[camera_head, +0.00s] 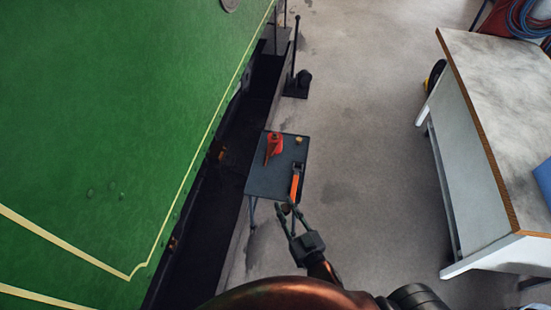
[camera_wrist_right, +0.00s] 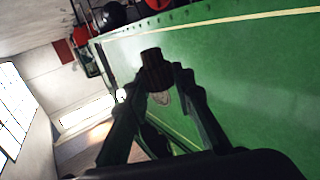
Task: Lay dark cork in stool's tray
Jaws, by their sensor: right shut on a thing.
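My right gripper (camera_head: 287,208) is at the near edge of the stool's dark grey-blue tray (camera_head: 264,184) in the head view. It is shut on the dark cork, a dark brown short cylinder (camera_wrist_right: 154,68) held between the fingertips in the right wrist view. In the head view the cork shows only as a small dark brown spot at the fingertips. I cannot tell its height above the tray. My left gripper is not in view.
On the tray lie a red-orange item (camera_head: 274,146), an orange-handled tool (camera_head: 295,182) near the right edge and a small tan piece (camera_head: 298,140). A green tram side (camera_head: 110,110) rises at the left. A white workbench (camera_head: 490,100) stands at the right, with clear floor between.

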